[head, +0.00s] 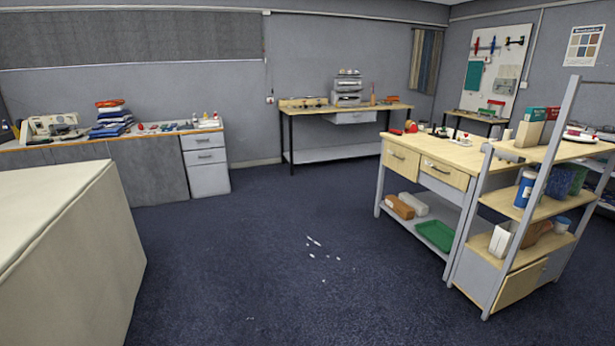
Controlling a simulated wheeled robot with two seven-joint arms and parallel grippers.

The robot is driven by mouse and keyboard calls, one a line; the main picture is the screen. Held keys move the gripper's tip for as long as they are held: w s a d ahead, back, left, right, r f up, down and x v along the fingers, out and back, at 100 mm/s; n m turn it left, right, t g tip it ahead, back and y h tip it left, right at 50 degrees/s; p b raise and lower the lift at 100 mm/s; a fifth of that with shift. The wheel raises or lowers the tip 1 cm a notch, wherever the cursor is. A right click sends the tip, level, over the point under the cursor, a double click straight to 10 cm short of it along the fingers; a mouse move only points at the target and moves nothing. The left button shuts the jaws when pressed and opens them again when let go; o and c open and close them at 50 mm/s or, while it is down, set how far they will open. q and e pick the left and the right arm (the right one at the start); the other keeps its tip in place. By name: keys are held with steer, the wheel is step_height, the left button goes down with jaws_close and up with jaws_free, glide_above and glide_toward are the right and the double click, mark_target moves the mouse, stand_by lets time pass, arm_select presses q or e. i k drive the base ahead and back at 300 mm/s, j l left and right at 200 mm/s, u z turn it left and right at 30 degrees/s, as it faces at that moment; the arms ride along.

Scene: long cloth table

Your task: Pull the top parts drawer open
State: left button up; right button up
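No drawer is marked as the parts drawer, so I cannot tell which one the task names. A grey-white drawer unit (207,170) stands under the right end of the left counter. Its top drawer (203,141) looks shut. The right workbench has two wooden drawers side by side, a left one (401,160) and a right one (444,173), both looking shut. The back bench has a pale drawer (350,118) under its top. Neither of my grippers is in view.
A long cloth-covered table (65,255) fills the lower left. Open dark blue carpet (260,240) with a few white scraps (313,241) lies in the middle. A shelf rack (535,200) with bins stands at the right. A left counter (90,138) holds folded cloths.

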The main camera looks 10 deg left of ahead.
mark_target(203, 137)
steer(key=i+j+u, duration=0.35)
steer(key=i, duration=0.4)
steer(key=i+j+u, duration=0.1)
steer(key=i+u, duration=0.3)
steer(key=i, duration=0.3)
steer(key=i+l+u, duration=0.15)
steer(key=i+u, duration=0.2)
steer(key=i, duration=0.4)
